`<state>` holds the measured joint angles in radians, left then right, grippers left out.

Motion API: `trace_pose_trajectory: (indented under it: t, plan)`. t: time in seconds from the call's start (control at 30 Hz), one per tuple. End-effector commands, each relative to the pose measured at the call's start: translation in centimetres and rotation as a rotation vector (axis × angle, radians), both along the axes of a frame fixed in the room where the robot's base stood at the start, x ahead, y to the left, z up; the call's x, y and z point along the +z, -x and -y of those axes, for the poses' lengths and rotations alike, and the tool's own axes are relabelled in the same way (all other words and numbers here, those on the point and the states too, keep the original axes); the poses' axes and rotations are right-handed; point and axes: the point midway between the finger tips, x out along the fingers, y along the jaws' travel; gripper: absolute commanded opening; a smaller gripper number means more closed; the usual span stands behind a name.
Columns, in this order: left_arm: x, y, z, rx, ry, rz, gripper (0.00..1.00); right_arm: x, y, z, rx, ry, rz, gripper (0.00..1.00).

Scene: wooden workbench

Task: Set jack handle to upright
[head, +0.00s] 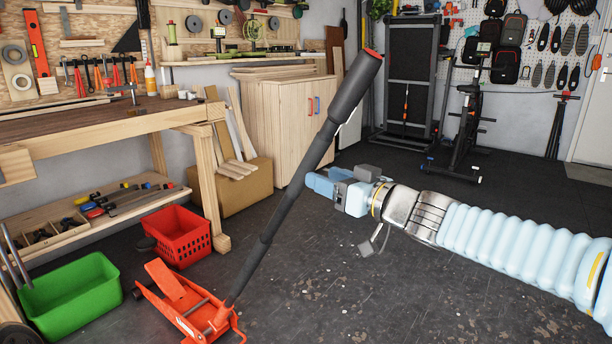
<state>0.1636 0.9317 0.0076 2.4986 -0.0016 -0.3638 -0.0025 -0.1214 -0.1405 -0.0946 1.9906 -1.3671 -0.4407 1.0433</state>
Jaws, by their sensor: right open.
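The jack handle (316,153) is a long dark grey bar with a thick grip and a red end cap. It rises from the orange-red floor jack (190,307) at the lower left and leans to the right in the picture. My right gripper (317,183), pale blue, comes in from the right and is open. Its fingertips show just right of the handle's middle; I cannot tell whether they touch it. Nothing shows held in it. My left gripper is out of view.
A red basket (182,240) and a green bin (70,298) stand by the jack. The wooden workbench (90,122) is at the left, a wooden cabinet (287,118) behind. A treadmill (409,70) and exercise bike (468,125) stand at the back. The dark floor (370,285) right of the jack is clear.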

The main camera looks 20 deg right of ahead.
Motion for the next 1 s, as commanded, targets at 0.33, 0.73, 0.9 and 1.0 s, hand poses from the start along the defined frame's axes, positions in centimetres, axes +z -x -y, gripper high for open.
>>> trace_pose_trajectory:
  t: [0.33, 0.73, 0.9, 1.0]
  plan:
    - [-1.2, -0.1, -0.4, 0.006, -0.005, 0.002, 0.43, -0.1, -5.3, -2.9, 0.001, 0.001, 0.001, 0.56]
    - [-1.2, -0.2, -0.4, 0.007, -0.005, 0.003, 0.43, 0.0, -6.0, -3.2, -0.001, 0.001, -0.001, 0.54]
    - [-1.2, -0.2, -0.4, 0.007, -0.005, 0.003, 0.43, 0.0, -6.0, -3.2, -0.001, 0.001, -0.001, 0.28]
    - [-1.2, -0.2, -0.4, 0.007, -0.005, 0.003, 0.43, -0.1, -6.0, -3.2, -0.001, 0.001, -0.001, 0.13]
